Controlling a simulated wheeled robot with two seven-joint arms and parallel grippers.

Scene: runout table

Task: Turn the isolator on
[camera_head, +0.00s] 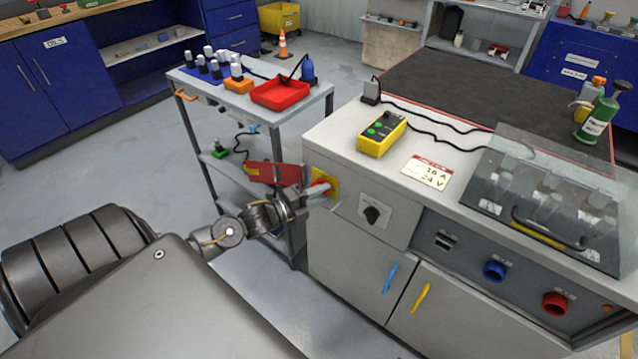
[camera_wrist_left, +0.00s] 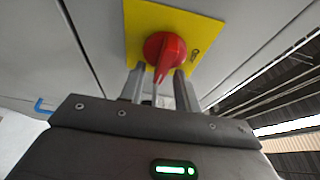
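The isolator is a red rotary handle (camera_wrist_left: 163,52) on a yellow plate (camera_wrist_left: 205,32), mounted on the grey cabinet front. In the head view the red handle (camera_head: 320,186) is partly covered by my left gripper (camera_head: 317,191), which reaches it from the left. In the left wrist view the fingers of the left gripper (camera_wrist_left: 160,88) are apart, one on each side of the handle's narrow lower end. A gap shows between them, and I cannot see firm contact. The handle points roughly along the fingers in that view. My right gripper is not in view.
A trolley (camera_head: 205,135) stands close behind my left arm, with a red panel (camera_head: 272,172) near the wrist.

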